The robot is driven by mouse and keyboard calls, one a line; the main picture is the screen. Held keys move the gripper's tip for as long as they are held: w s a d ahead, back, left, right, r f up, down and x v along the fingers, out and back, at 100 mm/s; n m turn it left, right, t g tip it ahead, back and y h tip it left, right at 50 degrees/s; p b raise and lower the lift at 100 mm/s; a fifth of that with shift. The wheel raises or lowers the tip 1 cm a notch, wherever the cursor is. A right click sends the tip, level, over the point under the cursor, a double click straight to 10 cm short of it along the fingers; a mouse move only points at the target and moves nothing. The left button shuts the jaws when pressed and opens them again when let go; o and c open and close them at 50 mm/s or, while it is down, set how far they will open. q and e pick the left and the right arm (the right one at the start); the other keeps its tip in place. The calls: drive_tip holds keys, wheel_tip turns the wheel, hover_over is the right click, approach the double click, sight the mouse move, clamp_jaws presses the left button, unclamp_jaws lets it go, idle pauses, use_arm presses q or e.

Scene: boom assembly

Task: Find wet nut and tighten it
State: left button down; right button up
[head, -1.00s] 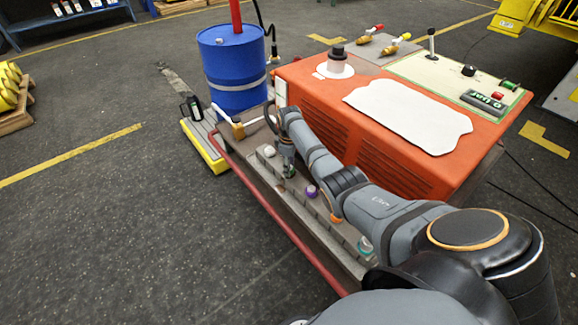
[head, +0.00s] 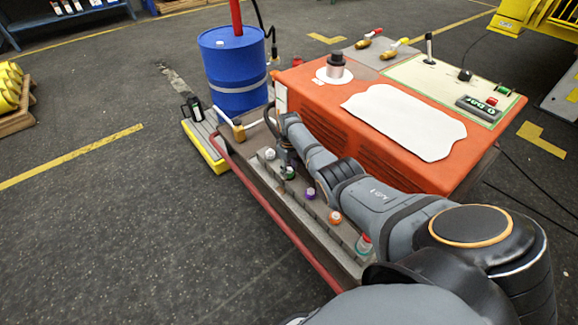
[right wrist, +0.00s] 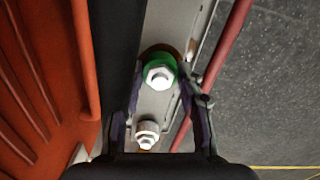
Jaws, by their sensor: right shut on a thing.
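A row of colored nuts stands on the grey rail (head: 325,214) beside the orange machine: white (head: 270,154), green (head: 289,173), purple (head: 310,194), orange (head: 335,217) and a red-and-teal one (head: 363,244). My right gripper (head: 287,163) points down at the green nut. In the right wrist view its fingertips (right wrist: 161,70) lie on both sides of the green nut (right wrist: 160,71), shut on it. The white nut (right wrist: 147,133) shows closer to the palm in that view. I cannot tell from the frames which nut is wet. My left gripper is not in view.
A red bar (head: 270,216) runs along the rail's outer side. The orange machine (head: 315,105) stands close on the other side. A blue drum (head: 232,75) stands behind. A yellow-edged platform (head: 203,150) lies at the rail's far end.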

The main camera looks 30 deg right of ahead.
sight(289, 171)
drive_tip(key=shift+m+p, duration=0.3)
drive_tip(key=shift+m, duration=0.9)
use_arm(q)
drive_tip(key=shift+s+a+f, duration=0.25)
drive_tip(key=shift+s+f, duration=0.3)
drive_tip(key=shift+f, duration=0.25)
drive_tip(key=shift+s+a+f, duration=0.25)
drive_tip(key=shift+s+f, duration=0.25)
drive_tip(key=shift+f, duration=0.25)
use_arm(e)
drive_tip(key=shift+m, duration=1.1)
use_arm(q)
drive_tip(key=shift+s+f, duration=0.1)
use_arm(e)
drive_tip(key=o, duration=1.2)
drive_tip(key=shift+r, duration=0.1)
wheel_tip(289, 171, up, 12)
drive_tip(key=shift+f, duration=0.1)
